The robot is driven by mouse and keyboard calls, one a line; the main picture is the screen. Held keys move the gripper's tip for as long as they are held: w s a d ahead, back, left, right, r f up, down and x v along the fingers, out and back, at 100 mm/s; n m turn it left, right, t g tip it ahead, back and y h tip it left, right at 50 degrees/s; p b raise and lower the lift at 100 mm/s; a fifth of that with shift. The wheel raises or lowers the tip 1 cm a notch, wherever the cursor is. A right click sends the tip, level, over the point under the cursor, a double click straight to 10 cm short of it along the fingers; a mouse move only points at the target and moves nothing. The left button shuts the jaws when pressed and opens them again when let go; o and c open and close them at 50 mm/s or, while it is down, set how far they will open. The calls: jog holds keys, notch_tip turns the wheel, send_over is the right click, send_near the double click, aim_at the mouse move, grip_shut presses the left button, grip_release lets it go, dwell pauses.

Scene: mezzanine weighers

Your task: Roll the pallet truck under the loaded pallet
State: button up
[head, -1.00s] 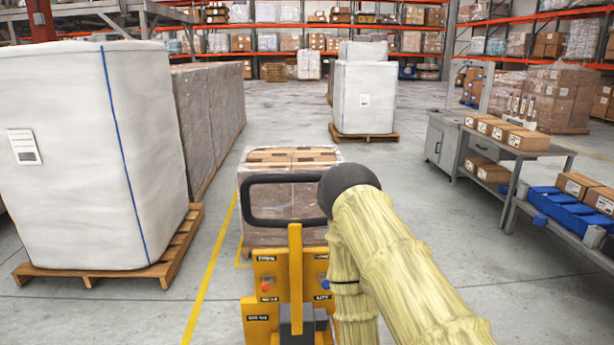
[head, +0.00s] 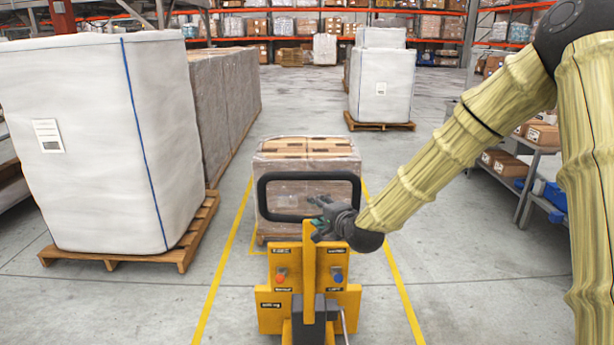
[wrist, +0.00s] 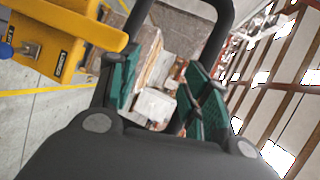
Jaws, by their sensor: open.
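The yellow pallet truck (head: 310,290) stands in front of me, its black loop handle (head: 308,177) upright above its yellow body. The loaded pallet (head: 305,190), boxes wrapped in film, stands straight beyond the truck between yellow floor lines. Its lower part is mostly hidden by the truck, and I cannot see the forks. My gripper (head: 325,212) is at the lower right part of the handle loop. In the wrist view my gripper (wrist: 165,95) has its green-padded fingers apart, with the black handle bar (wrist: 208,45) crossing near them. I cannot tell whether it touches the handle.
A tall white wrapped load (head: 95,150) on a wooden pallet (head: 185,250) stands close on the left, with grey wrapped loads (head: 225,105) behind it. A bench with boxes (head: 540,190) stands at the right. Another white load (head: 382,88) stands farther back. Floor between is clear.

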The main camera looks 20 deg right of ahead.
jog(key=m+t, duration=0.1)
send_near(309, 177)
jog(key=shift+m, duration=0.3)
jog(key=p+x, duration=0.4)
jog(key=x, duration=0.7)
jog(key=shift+w+f, duration=0.1)
jog(key=shift+w, duration=0.1)
jog(key=shift+c, duration=0.5)
grip_shut()
